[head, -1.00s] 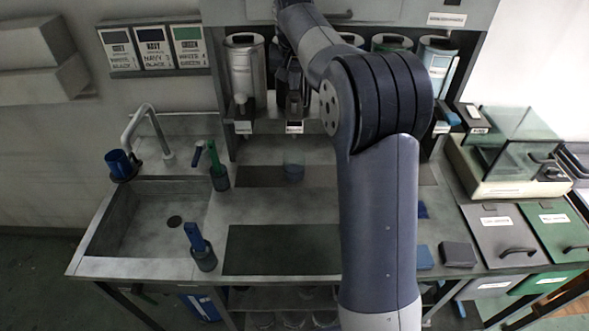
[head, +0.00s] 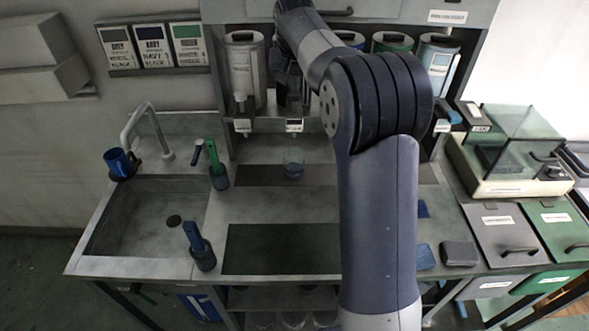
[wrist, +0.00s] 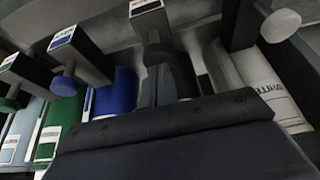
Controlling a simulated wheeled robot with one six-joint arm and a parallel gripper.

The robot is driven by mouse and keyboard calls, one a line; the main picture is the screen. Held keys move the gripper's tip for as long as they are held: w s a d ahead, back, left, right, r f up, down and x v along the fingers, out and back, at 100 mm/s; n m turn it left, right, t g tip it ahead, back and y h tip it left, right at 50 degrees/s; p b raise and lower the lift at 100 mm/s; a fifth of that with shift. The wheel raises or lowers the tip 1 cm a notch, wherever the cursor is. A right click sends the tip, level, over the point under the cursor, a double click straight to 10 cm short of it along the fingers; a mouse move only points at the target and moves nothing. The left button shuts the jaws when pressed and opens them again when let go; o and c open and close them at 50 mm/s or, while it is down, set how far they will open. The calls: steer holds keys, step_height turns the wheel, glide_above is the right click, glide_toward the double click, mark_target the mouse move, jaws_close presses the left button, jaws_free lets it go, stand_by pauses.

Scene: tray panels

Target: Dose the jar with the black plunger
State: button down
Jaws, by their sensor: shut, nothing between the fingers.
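A small clear jar (head: 293,163) stands on the bench under the second dispenser from the left; its contents are too small to tell. In the wrist view the black dispenser (wrist: 181,72) stands between the blue and white ones, with a dark block with a white label (wrist: 146,7) sticking out in front. The black plunger itself cannot be told apart clearly. My gripper (wrist: 158,82) is shut and empty, its fingertips close to the black dispenser; contact cannot be told. In the head view it is around the dispenser front (head: 290,95), partly hidden by my arm.
A white dispenser (head: 243,72) stands left; blue (wrist: 117,92), green (head: 392,43) and light blue (head: 438,58) ones stand right. A sink (head: 150,220) is at left, with brushes in holders beside it. A dark mat (head: 280,249) lies clear in front of the jar.

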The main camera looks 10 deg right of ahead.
steer(key=shift+f+b, duration=0.65)
steer(key=shift+f, duration=0.75)
steer(key=shift+r+p, duration=2.1)
step_height(320, 180, up, 3)
steer(key=p, duration=0.2)
steer(key=shift+f+p, duration=0.15)
steer(key=shift+p, duration=0.2)
step_height(320, 180, up, 3)
steer(key=shift+r+p, duration=0.15)
steer(key=shift+p, duration=0.15)
